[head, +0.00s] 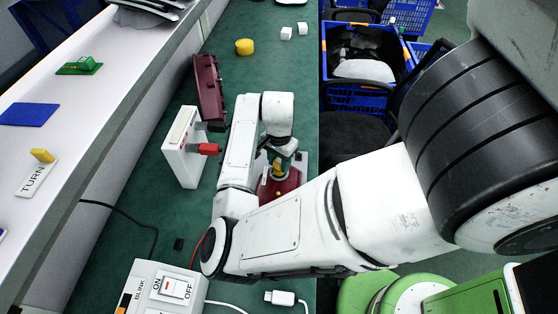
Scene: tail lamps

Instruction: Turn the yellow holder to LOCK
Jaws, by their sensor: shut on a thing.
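The yellow holder (277,169) shows as a small yellow patch at the dark red lamp housing (291,183), which lies on the green bench top right of the middle. My gripper (280,160) points down over the housing and is shut on the holder. My wrist and the arm link in front cover much of the housing and the fingers. No LOCK mark is readable, so the holder's turn angle cannot be told.
Left of my arm, a white box (180,155) with a red plug (207,149) stands beside another dark red housing (209,92). A white switch box (165,289) and a cable plug (281,298) are in front. A yellow cylinder (244,46) is farther back.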

